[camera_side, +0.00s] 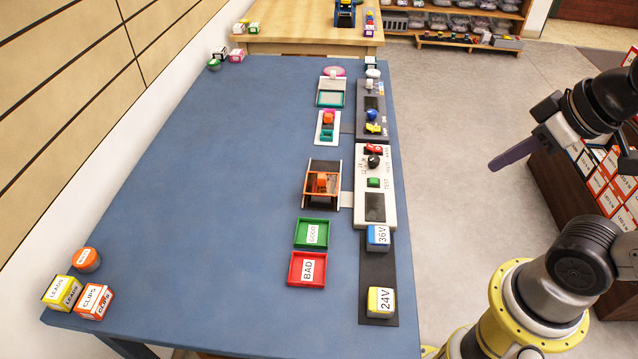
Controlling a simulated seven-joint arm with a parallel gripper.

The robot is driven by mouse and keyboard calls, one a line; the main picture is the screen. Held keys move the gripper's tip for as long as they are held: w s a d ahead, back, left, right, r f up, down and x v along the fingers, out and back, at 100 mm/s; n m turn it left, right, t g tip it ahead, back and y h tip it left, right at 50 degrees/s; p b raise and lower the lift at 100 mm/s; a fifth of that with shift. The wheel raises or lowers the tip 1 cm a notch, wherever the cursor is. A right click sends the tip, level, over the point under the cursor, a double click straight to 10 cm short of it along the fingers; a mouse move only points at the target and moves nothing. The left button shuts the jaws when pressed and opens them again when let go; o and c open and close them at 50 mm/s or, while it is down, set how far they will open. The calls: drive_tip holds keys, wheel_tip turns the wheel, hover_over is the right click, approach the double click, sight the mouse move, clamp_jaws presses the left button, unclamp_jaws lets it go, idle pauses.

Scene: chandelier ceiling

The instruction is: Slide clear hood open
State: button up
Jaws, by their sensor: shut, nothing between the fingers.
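The likely clear hood (322,167) belongs to a dark-framed fixture on the blue table, left of a white control panel. It is see-through and small here, so I cannot tell its exact position on its rails. An orange part (322,183) shows inside the frame. My gripper (494,166) is at the right, above the floor beyond the table's right edge. Its purple fingers are shut and empty, pointing left and well apart from the fixture.
The white panel (391,213) carries a black knob and a green button. A green tray (297,234) and a red tray (292,268) lie in front of the fixture. Blue 36V and yellow 24V blocks stand nearby. The blue table's left half (210,190) is mostly clear.

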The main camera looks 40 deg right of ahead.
drive_tip(key=o, duration=0.5)
drive_tip(key=shift+s+n, duration=0.1)
drive_tip(key=shift+n, duration=0.2)
drive_tip(key=shift+c, duration=0.2)
drive_tip(key=o, duration=0.3)
drive_tip(key=shift+n, duration=0.8)
drive_tip(key=w+r, duration=0.1)
drive_tip(key=r, duration=0.1)
drive_tip(key=w+r, duration=0.1)
drive_tip(key=shift+w+r, duration=0.1)
drive_tip(key=shift+r, duration=0.3)
drive_tip(key=shift+o, duration=0.2)
drive_tip(key=w+r+n, duration=0.1)
drive_tip(key=w+r, duration=0.2)
drive_tip(key=w, duration=0.1)
drive_tip(key=n+g, duration=0.6)
hover_over(322, 176)
wheel_tip(322, 176, down, 14)
wheel_tip(322, 176, down, 14)
drive_tip(key=shift+r, duration=0.2)
clamp_jaws()
